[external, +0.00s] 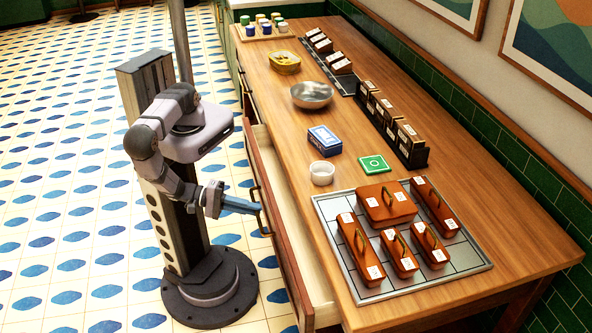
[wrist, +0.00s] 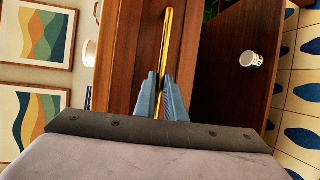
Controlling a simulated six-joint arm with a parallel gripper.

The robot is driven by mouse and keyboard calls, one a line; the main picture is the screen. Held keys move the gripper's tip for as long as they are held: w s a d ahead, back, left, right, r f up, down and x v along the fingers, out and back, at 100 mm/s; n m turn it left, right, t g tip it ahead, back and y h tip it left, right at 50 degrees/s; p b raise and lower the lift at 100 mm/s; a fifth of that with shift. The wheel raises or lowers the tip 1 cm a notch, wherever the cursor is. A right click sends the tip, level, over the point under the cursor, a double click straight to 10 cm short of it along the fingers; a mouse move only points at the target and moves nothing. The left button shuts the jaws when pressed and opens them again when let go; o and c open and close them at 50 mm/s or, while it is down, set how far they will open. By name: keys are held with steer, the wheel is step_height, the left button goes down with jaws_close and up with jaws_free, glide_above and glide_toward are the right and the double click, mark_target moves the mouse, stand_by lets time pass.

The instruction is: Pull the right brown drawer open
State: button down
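The right brown drawer (external: 279,235) stands pulled out from the counter, and its pale inside (external: 300,215) shows between its front and the worktop. In the wrist view its brown front (wrist: 130,50) carries a long gold handle (wrist: 165,50). My gripper (external: 258,209) is at the handle from the aisle side. In the wrist view my gripper (wrist: 161,76) has its two blue fingers closed on either side of the gold bar, with no clear gap. The lower end of the handle is hidden behind my fingers and wrist.
The wooden worktop (external: 290,120) holds a metal tray (external: 462,268) with brown lidded boxes, a white cup (external: 322,173), a blue box (external: 324,141), a green square (external: 374,164) and a metal bowl (external: 312,95). The tiled floor (external: 60,200) left of my arm is clear.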

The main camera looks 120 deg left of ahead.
steer(key=s+d, duration=1.3)
steer(key=shift+s+d, duration=0.2)
stand_by(0.3)
steer(key=c, duration=1.8)
jaws_free()
steer(key=shift+s+d+r+b, duration=0.3)
steer(key=shift+s+r, duration=0.45)
steer(key=shift+r, duration=0.55)
steer(key=shift+s+d+r+b, duration=0.3)
steer(key=shift+s+r, duration=0.45)
steer(key=shift+r, duration=0.6)
steer(key=shift+s+d+r+b, duration=0.3)
steer(key=shift+s+r, duration=0.45)
steer(key=shift+r, duration=0.55)
